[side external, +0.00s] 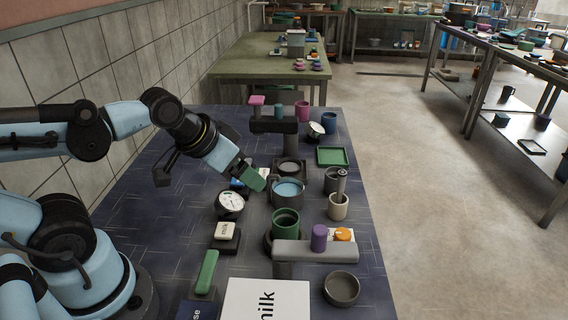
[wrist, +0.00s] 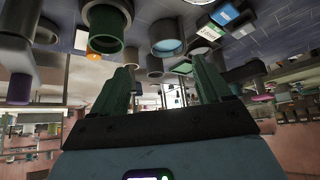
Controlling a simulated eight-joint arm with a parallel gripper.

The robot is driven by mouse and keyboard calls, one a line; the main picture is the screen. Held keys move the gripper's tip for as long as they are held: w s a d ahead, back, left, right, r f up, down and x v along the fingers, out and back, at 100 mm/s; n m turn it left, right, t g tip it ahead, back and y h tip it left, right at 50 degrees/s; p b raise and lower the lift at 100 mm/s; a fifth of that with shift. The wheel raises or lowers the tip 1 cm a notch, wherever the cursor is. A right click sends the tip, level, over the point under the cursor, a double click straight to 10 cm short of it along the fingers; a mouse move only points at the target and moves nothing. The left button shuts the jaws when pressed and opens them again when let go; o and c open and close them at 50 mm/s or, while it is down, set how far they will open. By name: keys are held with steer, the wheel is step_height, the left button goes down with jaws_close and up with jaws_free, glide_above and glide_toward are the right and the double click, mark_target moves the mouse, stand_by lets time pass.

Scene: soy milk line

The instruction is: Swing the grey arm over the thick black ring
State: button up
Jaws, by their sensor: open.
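The grey arm (side external: 318,252) is a thick horizontal bar at the front of the dark blue table, with its left end on a post. A purple cylinder (side external: 319,238) stands at its middle. A dark green cup (side external: 286,223) stands behind its left end, with a dark rim partly visible around its base. I cannot tell for sure whether that is the thick black ring. My gripper (side external: 258,180) is above the table, beyond the grey arm and apart from it, near a dark pot of blue liquid (side external: 287,188). Its green fingers are open and empty in the wrist view (wrist: 163,82).
A dial gauge (side external: 230,203), a milk block (side external: 225,231) and a green bar (side external: 206,271) are left of the cup. A white milk box (side external: 266,300) and dark bowl (side external: 341,287) are in front. A beige cup (side external: 338,207) and orange knob (side external: 344,234) are at the right.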

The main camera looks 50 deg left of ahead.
steer(key=shift+w+d+r, duration=0.15)
steer(key=shift+d+r, duration=0.05)
steer(key=shift+d, duration=0.05)
steer(key=shift+c, duration=1.2)
steer(key=d+r+m+g, duration=0.1)
steer(key=d+r, duration=0.1)
steer(key=d, duration=0.1)
steer(key=w+d+r+m+g, duration=0.1)
steer(key=d+r, duration=0.1)
steer(key=d, duration=0.1)
steer(key=d+r+m+g+h, duration=0.1)
steer(key=d+r, duration=0.1)
steer(key=shift+w+d+m+g, duration=0.3)
steer(key=shift+w+d, duration=0.1)
steer(key=shift+c, duration=0.9)
steer(key=m+g+y, duration=0.1)
steer(key=m+g, duration=0.3)
glide_toward(320, 229)
step_height(320, 229, down, 10)
steer(key=shift+s+f, duration=0.1)
steer(key=shift+f, duration=0.05)
jaws_close()
